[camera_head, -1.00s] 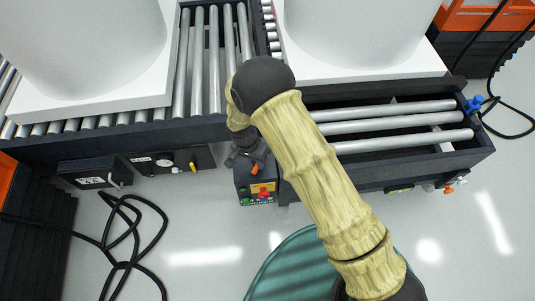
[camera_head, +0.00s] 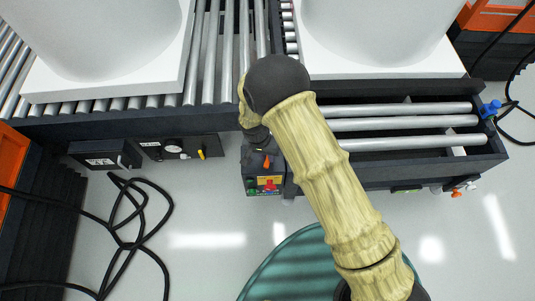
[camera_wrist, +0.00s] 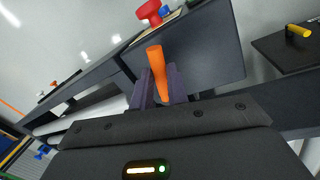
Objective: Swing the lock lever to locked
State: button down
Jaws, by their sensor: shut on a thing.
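An orange lever handle (camera_wrist: 157,72) stands up between the two dark fingers of my gripper (camera_wrist: 162,86) in the wrist view. My gripper is shut on it. In the head view the orange lever (camera_head: 267,161) shows as a small piece on top of the dark control box (camera_head: 251,170), just below my arm's dark wrist joint. My arm hides most of the gripper there. I cannot tell from these views whether the lever is at its locked end.
The control box front carries a red button (camera_wrist: 149,11) and green ones. A yellow-handled lever (camera_head: 201,153) sits on a panel to the left. Black cables (camera_head: 130,225) lie on the floor. White tanks (camera_head: 375,35) stand on the roller conveyors above.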

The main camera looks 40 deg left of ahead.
jog(key=c, duration=1.4)
grip_release()
jog(key=shift+w+a, duration=0.1)
jog(key=shift+w, duration=0.1)
jog(key=shift+o, duration=0.2)
jog(key=shift+s, duration=0.1)
jog(key=shift+r, duration=0.1)
jog(key=s+a+r+p, duration=0.1)
jog(key=a+r+p, duration=0.1)
jog(key=r, duration=1.5)
jog(key=shift+s+a+p, duration=0.15)
jog(key=shift+a+p, duration=0.2)
jog(key=shift+a, duration=0.2)
